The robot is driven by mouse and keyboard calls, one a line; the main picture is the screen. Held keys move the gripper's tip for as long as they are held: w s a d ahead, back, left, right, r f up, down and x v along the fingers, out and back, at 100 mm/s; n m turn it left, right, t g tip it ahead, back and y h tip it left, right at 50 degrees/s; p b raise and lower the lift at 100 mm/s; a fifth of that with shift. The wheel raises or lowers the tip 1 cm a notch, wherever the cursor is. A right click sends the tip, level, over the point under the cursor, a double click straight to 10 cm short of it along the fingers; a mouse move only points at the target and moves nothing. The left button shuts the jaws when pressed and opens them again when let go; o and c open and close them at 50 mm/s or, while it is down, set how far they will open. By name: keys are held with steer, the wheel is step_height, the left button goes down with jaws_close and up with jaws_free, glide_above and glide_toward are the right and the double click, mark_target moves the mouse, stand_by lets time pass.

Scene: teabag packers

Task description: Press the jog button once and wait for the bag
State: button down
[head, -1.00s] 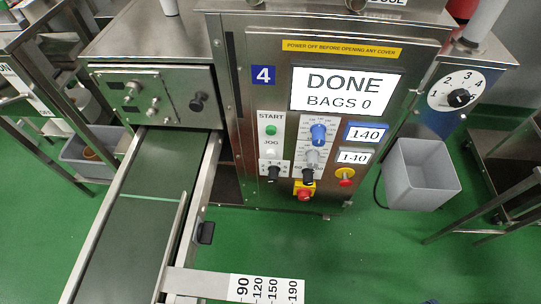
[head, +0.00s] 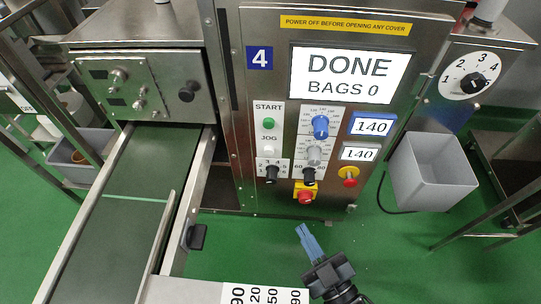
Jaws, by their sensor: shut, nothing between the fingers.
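The packer's front panel faces me, marked with a blue 4. The white jog button (head: 268,151) sits under the JOG label, below the green start button (head: 269,123). The display (head: 349,78) reads DONE, BAGS 0. My gripper (head: 302,230) is at the bottom centre, its bluish fingers shut and empty, pointing up toward the panel. It is below and right of the jog button, apart from it. No bag shows on the green conveyor belt (head: 120,235).
A red stop knob (head: 305,197) on a yellow plate is low on the panel. A grey bin (head: 432,172) hangs at right. A numbered dial (head: 472,83) is at upper right. A scale plate (head: 200,292) juts out at the bottom, left of my gripper.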

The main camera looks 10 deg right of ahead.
steer(key=w+a+f+n+y+b, duration=0.1)
steer(key=w+a+f+n+y, duration=0.1)
steer(key=w, duration=1)
steer(key=a+n+y, duration=0.1)
steer(key=a+n, duration=0.1)
steer(key=a, duration=0.1)
steer(key=shift+a+y, duration=0.15)
steer(key=shift+y, duration=0.25)
steer(key=shift+f, duration=0.1)
steer(key=b, duration=0.2)
glide_toward(269, 151)
steer(key=w+a+r, duration=0.1)
steer(key=w+a, duration=0.3)
steer(key=shift+a+r, duration=0.3)
steer(key=shift+w, duration=0.25)
stand_by(0.5)
steer(key=shift+w+d+b, duration=0.15)
steer(key=shift+w+b, duration=0.05)
steer(key=shift+b, duration=0.15)
